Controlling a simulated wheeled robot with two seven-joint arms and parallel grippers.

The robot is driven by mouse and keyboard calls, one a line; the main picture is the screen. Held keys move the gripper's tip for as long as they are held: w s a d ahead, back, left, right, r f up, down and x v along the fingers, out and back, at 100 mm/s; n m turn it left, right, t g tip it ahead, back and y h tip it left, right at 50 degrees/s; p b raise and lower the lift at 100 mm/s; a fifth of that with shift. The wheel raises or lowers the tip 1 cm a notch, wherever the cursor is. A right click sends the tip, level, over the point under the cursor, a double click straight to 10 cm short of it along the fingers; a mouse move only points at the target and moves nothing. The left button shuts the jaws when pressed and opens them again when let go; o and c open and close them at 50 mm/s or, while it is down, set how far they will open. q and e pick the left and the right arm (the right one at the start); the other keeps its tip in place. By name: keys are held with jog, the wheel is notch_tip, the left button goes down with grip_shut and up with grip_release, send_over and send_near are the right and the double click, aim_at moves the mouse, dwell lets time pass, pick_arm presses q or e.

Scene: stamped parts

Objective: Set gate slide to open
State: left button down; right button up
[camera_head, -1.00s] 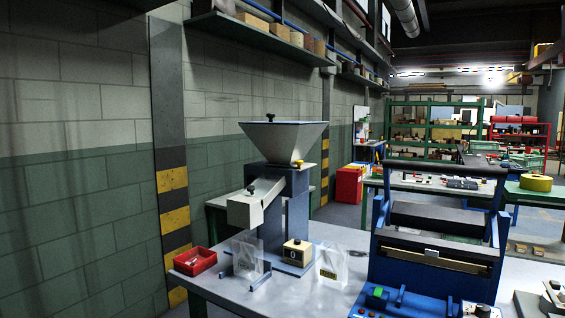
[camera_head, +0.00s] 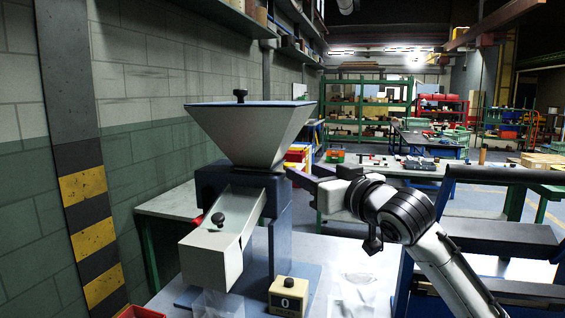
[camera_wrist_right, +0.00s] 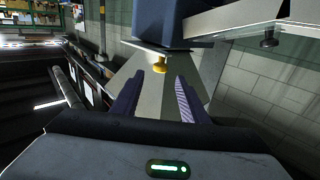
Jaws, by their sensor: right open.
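The feeder has a grey hopper (camera_head: 252,135) above a blue body (camera_head: 283,235), with a pale chute (camera_head: 222,240) on its left. In the right wrist view, a small yellow knob (camera_wrist_right: 160,64) sticks out below the blue block (camera_wrist_right: 165,22); it looks like the gate slide's handle. My right gripper (camera_head: 303,176) is open beside the hopper's right side, just below its funnel. In the wrist view its two fingers (camera_wrist_right: 158,82) point at the knob, one to each side, with the knob just beyond the tips. In the head view the knob is hidden or too small to make out. My left gripper is out of view.
A red bin (camera_head: 140,312) shows at the bottom left. A blue-framed machine (camera_head: 500,235) stands to the right. A wall is behind.

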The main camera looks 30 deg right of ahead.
aim_at(290, 164)
jog(key=w, duration=0.2)
jog(key=w+p, duration=0.1)
jog(key=w, duration=0.4)
jog(key=shift+d+p, duration=0.3)
jog(key=shift+w, duration=0.5)
grip_shut()
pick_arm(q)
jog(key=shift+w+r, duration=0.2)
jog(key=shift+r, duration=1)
pick_arm(e)
jog(key=shift+f, duration=0.1)
